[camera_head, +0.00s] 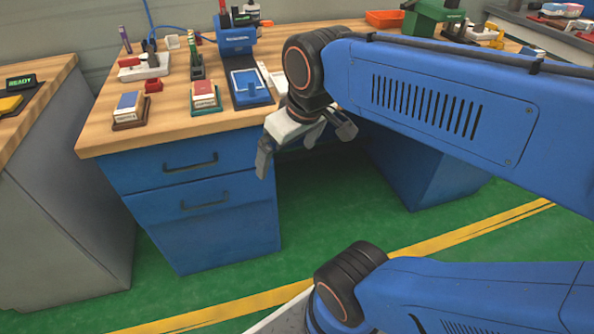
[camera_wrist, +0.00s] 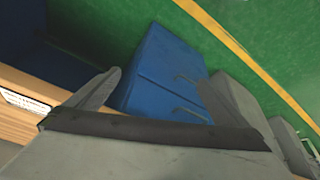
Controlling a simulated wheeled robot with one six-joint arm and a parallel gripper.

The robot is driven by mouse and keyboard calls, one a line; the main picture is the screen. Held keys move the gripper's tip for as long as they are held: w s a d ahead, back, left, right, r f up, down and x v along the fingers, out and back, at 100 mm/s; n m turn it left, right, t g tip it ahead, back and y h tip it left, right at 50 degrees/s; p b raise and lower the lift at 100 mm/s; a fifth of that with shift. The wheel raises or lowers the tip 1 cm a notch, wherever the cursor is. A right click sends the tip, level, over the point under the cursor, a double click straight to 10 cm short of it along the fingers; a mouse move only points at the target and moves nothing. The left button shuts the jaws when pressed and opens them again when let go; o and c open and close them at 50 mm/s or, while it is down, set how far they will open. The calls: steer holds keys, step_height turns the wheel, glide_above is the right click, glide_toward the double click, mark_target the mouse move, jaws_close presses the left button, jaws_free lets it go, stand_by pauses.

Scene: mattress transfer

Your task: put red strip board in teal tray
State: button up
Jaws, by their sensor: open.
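A white board with a red top face (camera_head: 204,90) rests on a small teal tray (camera_head: 207,112) near the front edge of the wooden bench. I cannot tell how it is seated there. My gripper (camera_head: 304,145) is open and empty, hanging in front of the bench edge, to the right of and below the teal tray. In the wrist view my gripper's two fingers (camera_wrist: 165,95) are spread wide with nothing between them. That view shows the bench front and floor, and neither the board nor the tray is recognisable there.
A board with a blue face (camera_head: 129,101) lies on a brown tray (camera_head: 131,124) to the left. A blue fixture (camera_head: 250,84) stands just right of the teal tray. Blue drawers (camera_head: 190,165) are below the bench (camera_head: 100,145). Green floor (camera_head: 325,205) is open in front.

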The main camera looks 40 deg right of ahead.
steer(key=shift+m+t, duration=0.3)
steer(key=shift+m, duration=0.4)
steer(key=s+f, duration=0.1)
steer(key=f, duration=0.1)
steer(key=s+f, duration=0.1)
steer(key=s, duration=0.1)
steer(key=shift+d+f, duration=0.15)
steer(key=shift+f, duration=0.2)
